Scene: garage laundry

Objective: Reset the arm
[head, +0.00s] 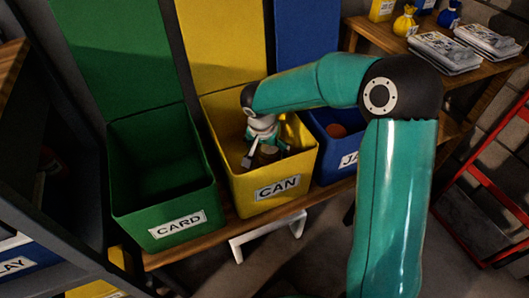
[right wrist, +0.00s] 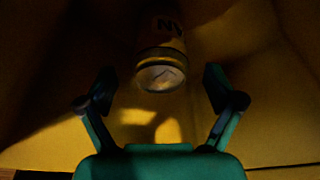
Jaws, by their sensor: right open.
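My right arm (head: 392,200) reaches in from the right in the head view and bends down over the yellow bin labelled CAN (head: 240,187). My right gripper (head: 262,157) is inside the mouth of this bin. In the right wrist view the gripper (right wrist: 159,88) has its two fingers wide apart, with nothing held. A can (right wrist: 161,72) with part of a printed label shows beyond the fingers, its round end towards the camera. The can appears to be inside the yellow bin and apart from both fingers. My left gripper is not in view.
A green bin labelled CARD (head: 178,225) stands left of the yellow bin, and a blue bin (head: 345,162) stands right with a reddish round thing (head: 337,130) inside. A red frame (head: 480,180) stands at right.

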